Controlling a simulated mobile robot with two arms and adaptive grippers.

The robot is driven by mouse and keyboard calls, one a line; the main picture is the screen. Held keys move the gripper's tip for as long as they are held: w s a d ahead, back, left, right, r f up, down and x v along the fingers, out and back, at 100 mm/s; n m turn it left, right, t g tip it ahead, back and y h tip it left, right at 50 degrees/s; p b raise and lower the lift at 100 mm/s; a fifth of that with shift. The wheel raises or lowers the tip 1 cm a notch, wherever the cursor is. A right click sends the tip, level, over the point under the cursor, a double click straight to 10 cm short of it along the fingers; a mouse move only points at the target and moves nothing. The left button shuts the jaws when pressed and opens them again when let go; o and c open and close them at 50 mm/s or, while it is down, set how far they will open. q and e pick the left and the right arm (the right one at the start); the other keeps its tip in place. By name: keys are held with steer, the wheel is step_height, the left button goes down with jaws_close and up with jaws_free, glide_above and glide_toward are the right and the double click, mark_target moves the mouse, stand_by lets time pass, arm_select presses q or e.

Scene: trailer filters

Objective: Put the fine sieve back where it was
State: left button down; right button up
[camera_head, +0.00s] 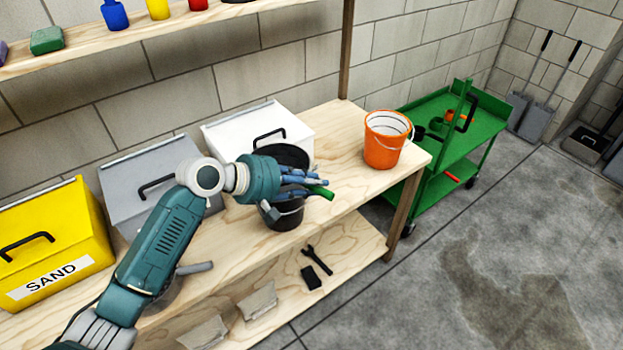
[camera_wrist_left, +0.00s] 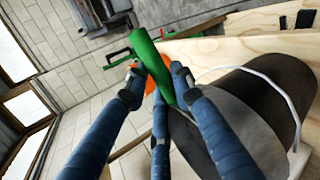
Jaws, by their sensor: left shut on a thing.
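My left gripper (camera_head: 310,185) is shut on a green handle (camera_head: 321,192), above the right side of the black bucket (camera_head: 288,218) on the workbench. In the left wrist view the blue fingers of this gripper (camera_wrist_left: 157,78) close around the same green handle (camera_wrist_left: 152,60). The handle seems to belong to the fine sieve, but its mesh is hidden or cannot be told from the dark bucket (camera_wrist_left: 262,100) behind. My right gripper is not in view.
A white bin (camera_head: 225,135), a grey bin (camera_head: 130,185) and a yellow SAND bin (camera_head: 60,230) line the wall. An orange bucket (camera_head: 383,150) stands near the bench's right end. A grey handle (camera_head: 195,268) lies at the front edge. A green cart (camera_head: 445,115) stands beyond.

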arm_select(q)
steer(key=c, duration=1.5)
jaws_free()
steer(key=shift+o, duration=0.2)
steer(key=shift+f, duration=0.1)
steer(key=shift+f+b, duration=0.15)
steer(key=shift+b, duration=0.35)
steer(key=shift+f+b, duration=0.2)
steer(key=shift+b, duration=0.35)
steer(key=b+v, duration=0.1)
steer(key=v, duration=1)
steer(key=shift+w+a+r, duration=0.1)
steer(key=shift+w+a, duration=0.05)
